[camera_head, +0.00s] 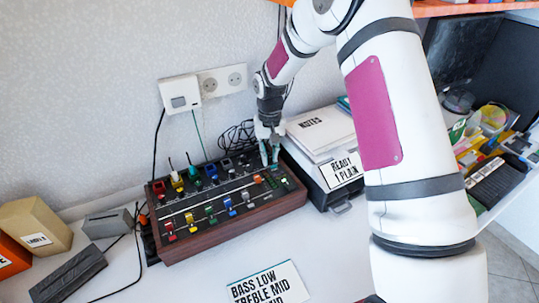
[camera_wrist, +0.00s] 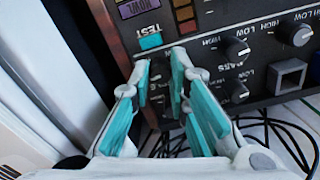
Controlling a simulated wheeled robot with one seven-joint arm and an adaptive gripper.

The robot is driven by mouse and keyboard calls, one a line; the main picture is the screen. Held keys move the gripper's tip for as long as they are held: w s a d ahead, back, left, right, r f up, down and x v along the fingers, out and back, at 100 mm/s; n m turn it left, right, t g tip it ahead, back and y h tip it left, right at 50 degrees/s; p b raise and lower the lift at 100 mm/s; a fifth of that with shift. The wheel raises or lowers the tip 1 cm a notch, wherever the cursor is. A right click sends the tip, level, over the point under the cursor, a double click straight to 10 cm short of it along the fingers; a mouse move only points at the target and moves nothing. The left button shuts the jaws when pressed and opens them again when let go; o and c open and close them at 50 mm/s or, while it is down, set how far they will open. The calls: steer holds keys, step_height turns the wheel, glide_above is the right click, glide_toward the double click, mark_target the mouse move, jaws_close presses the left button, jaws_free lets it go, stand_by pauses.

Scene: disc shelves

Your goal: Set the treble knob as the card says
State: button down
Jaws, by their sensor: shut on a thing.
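The card (camera_head: 268,284) lies on the table in front of the mixer and reads "BASS LOW", "TREBLE MID" and a third line ending in "MID", partly cut off by the frame. The wooden-sided mixer (camera_head: 225,205) has rows of coloured sliders and knobs. My gripper (camera_head: 269,160) reaches down to its back right corner. In the wrist view, its teal fingers (camera_wrist: 163,72) are close together on the panel, shut on a dark knob mostly hidden between them. I cannot read that knob's label. Other knobs (camera_wrist: 238,47) marked HIGH and LOW show beside the fingers, near a "BASS" label.
A black box of papers (camera_head: 322,150), labelled "NOTES" and "READY 1 PLAIN", stands just right of the mixer. Cables (camera_head: 238,135) lie behind it. A cardboard box (camera_head: 35,225) and grey blocks (camera_head: 68,272) are at left. The table in front is mostly clear.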

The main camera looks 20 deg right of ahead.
mark_target(269, 157)
steer(key=shift+n, duration=1.2)
steer(key=c, duration=1.8)
jaws_free()
steer(key=shift+r, duration=0.1)
step_height(269, 157, up, 12)
